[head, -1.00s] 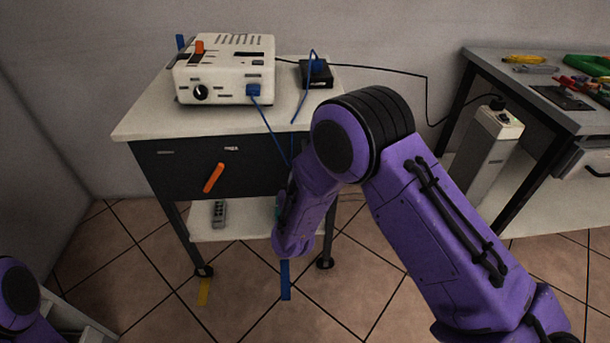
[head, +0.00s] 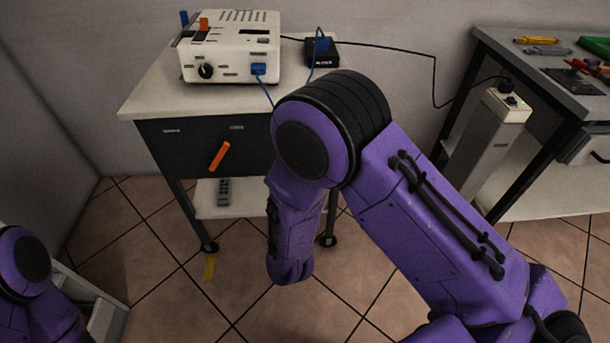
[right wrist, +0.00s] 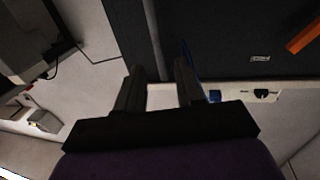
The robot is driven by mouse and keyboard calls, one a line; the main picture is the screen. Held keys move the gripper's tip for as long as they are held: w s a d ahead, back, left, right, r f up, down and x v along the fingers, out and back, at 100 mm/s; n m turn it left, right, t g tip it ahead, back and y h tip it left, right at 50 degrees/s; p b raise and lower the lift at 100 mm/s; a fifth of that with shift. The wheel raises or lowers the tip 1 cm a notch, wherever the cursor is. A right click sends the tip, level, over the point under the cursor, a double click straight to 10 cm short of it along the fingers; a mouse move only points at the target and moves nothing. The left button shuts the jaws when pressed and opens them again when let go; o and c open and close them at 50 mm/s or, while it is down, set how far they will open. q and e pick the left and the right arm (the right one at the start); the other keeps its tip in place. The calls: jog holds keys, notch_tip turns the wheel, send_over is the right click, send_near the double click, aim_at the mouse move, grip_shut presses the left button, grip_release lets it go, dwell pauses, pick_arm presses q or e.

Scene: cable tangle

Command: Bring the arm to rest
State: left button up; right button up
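My right arm reaches in front of the cart in the head view, and its gripper is hidden there behind the arm. In the right wrist view my right gripper (right wrist: 158,75) has its two dark fingers apart, with nothing visible between them. A blue cable (right wrist: 187,58) shows just beyond the right-hand finger; I cannot tell whether it touches. In the head view the blue cable (head: 268,94) runs from the blue plug (head: 258,70) on the white device (head: 230,50) down behind my right arm. Only part of my left arm shows at lower left; its gripper is out of view.
The cart (head: 150,105) has a dark drawer with an orange handle (head: 220,156). A black box (head: 322,53) with a blue plug sits on it. At right are a workbench (head: 545,85) with tools and a white power tower (head: 490,135).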

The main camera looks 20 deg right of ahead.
dwell(0.4)
jog(key=s+d+f+g+y, duration=0.25)
jog(key=s+f, duration=0.25)
jog(key=f, duration=0.3)
jog(key=s+d+f+g+y, duration=0.2)
jog(key=s+f+g+y, duration=0.2)
jog(key=f, duration=0.4)
jog(key=s+d+f+g, duration=0.2)
jog(key=s+f, duration=0.1)
jog(key=s, duration=0.4)
jog(key=s+d+f+g, duration=0.2)
jog(key=s, duration=0.4)
jog(key=s+d+f+g, duration=0.2)
jog(key=s+d+f, duration=0.1)
jog(key=s, duration=0.4)
notch_tip(320, 180, up, 16)
jog(key=w+p, duration=0.1)
jog(key=p, duration=1.5)
jog(key=shift+a+m+h, duration=0.3)
jog(key=shift+h, duration=0.05)
jog(key=shift+w+r, duration=0.1)
